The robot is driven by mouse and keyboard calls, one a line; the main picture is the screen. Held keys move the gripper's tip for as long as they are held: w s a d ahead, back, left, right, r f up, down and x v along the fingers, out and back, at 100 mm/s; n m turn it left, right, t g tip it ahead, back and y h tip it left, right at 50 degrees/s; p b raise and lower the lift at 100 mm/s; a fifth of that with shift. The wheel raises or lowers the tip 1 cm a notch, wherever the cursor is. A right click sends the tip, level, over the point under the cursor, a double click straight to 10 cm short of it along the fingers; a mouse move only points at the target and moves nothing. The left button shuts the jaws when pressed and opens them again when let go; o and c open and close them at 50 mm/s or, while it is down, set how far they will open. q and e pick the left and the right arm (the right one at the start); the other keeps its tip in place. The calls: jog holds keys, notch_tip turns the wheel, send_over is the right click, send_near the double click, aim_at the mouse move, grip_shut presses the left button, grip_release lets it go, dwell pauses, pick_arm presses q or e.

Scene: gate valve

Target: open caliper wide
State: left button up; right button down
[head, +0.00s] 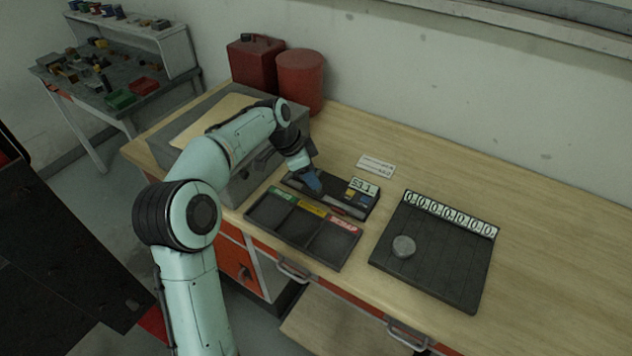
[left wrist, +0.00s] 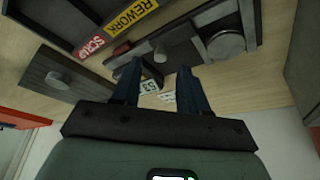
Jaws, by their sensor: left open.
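The caliper (head: 335,199) is a long dark device lying on the wooden bench, with a yellow-marked display (head: 363,186) reading about 53.1 at its right end. My left gripper (head: 312,181) is over the left part of it and partly hides it. In the left wrist view the caliper (left wrist: 178,48) appears turned around, beyond the two blue fingers of my left gripper (left wrist: 158,85), which are apart with nothing seen held between them. A round grey disc (left wrist: 225,46) sits at one end of the caliper there. Whether the fingers touch the caliper is unclear. My right gripper is not in view.
A three-part sorting tray (head: 302,228) with green, yellow and red labels lies in front of the caliper. A slotted dark tray (head: 440,262) with a grey disc (head: 403,246) is at right. A grey box (head: 245,176) and red containers (head: 300,78) stand behind.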

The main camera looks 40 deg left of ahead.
aim_at(322, 195)
pick_arm(q)
jog(key=shift+x, duration=1.85)
grip_shut()
jog(key=shift+w+d+b, duration=0.15)
jog(key=shift+d+b, duration=0.15)
jog(key=shift+d, duration=0.7)
grip_release()
jog(key=shift+a, duration=0.1)
jog(key=shift+r, duration=0.1)
